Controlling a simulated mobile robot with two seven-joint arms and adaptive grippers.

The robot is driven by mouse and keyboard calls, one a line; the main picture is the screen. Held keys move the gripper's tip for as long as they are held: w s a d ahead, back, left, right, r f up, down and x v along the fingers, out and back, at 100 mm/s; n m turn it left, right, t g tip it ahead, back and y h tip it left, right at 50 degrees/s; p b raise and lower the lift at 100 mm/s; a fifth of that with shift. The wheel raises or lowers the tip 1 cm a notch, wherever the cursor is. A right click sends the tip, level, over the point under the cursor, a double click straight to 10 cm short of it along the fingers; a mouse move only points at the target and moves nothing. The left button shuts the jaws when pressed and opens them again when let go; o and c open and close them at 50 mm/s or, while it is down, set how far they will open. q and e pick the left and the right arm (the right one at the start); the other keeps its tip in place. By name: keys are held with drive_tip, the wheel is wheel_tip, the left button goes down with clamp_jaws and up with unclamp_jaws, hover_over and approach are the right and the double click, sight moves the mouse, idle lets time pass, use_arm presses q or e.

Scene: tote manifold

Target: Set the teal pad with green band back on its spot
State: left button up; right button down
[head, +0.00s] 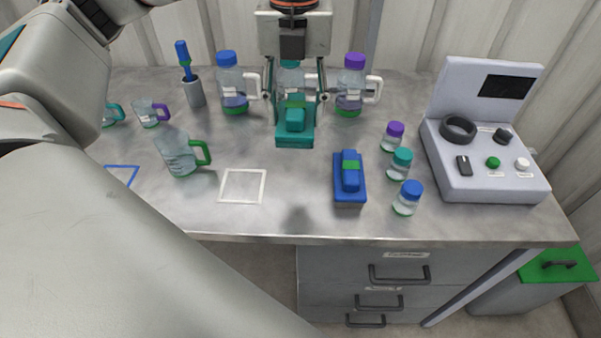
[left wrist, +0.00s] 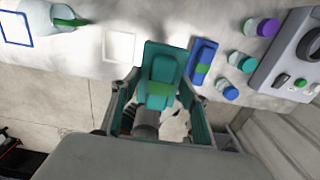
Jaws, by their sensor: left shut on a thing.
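The teal pad with green band (head: 294,128) is held in the air above the bench by my left gripper (head: 296,98), which is shut on it. The pad also shows in the left wrist view (left wrist: 160,68) between the fingers, with its green band across the grip. A white square outline (head: 243,186) is marked on the bench, to the left of and below the pad in the head view. A blue outline (head: 121,177) is farther left, partly hidden by my arm. A blue pad with a green band (head: 349,188) sits on the bench at right. My right gripper does not show.
Several lidded bottles (head: 231,88) stand at the back. A mug with a green handle (head: 180,155) stands just left of the white outline. Small jars (head: 401,164) and a grey console (head: 490,160) are at right. The front middle of the bench is clear.

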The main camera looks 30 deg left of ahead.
use_arm(q)
wheel_tip(320, 180, down, 15)
drive_tip(key=shift+f+b, duration=0.2)
drive_tip(key=shift+b, duration=0.6)
drive_tip(key=shift+f, duration=0.15)
drive_tip(key=o, duration=1)
wheel_tip(320, 180, up, 12)
drive_tip(key=shift+r+p, duration=0.2)
drive_tip(key=shift+p, duration=0.5)
